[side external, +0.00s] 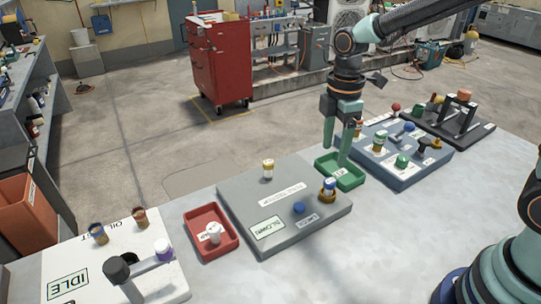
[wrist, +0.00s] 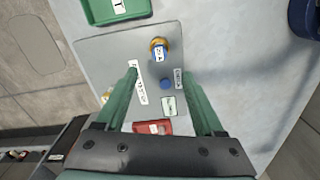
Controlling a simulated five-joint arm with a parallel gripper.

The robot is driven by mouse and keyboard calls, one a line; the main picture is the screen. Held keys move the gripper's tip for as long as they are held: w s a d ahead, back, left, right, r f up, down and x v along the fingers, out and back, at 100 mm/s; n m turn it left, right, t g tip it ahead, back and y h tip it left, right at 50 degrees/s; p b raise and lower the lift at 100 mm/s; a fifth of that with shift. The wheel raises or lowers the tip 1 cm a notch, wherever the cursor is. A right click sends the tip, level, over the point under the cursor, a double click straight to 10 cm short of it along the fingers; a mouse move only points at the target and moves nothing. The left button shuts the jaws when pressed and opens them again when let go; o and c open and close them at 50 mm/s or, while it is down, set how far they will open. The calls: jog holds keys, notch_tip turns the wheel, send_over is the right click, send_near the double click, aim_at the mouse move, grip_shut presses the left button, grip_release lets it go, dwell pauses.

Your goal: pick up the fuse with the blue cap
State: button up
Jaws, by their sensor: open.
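The fuse with the blue cap (side external: 330,184) stands in a brass ring at the right of a grey panel (side external: 240,190). Its cap and white label also show in the wrist view (wrist: 159,53), ahead of my fingers and roughly between their lines. My gripper (side external: 336,152) is open and empty, pointing down. In the side view its fingers overlap the green tray, behind the fuse, and they look apart from the fuse. My gripper's two fingers (wrist: 160,73) stand wide apart in the wrist view.
A low blue knob (side external: 298,208) sits on the panel near the fuse. A fuse with a tan cap (side external: 267,167) stands at the panel's back. A red tray (side external: 204,249) with a white piece lies left, a green tray (side external: 357,178) right. A blue-grey panel (side external: 440,156) lies farther right.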

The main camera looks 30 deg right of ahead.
aim_at(331, 181)
jog(key=f, duration=1)
jog(key=shift+d+f, duration=0.15)
jog(key=shift+d, duration=0.1)
grip_shut()
